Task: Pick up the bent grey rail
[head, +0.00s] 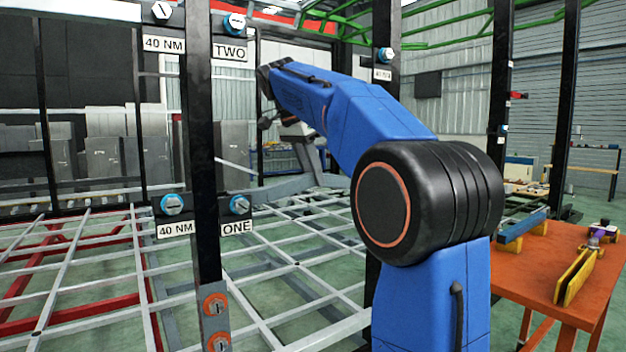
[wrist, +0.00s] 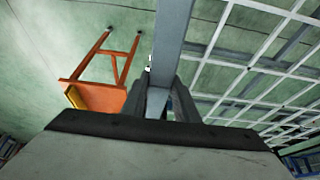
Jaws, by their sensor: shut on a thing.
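The bent grey rail (wrist: 173,40) shows in the wrist view as a flat grey bar running from the top edge down between my fingers. My gripper (wrist: 160,104) is shut on it, with one dark finger on each side. The rail's far end runs out of the wrist view, so its full shape and bend are not clear.
A white and red chassis lattice (head: 95,265) spreads low across the left and middle. A black post (head: 200,120) with bolts and labels stands close in front. An orange table (head: 540,270) at right holds yellow and blue parts; it also shows in the wrist view (wrist: 100,97).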

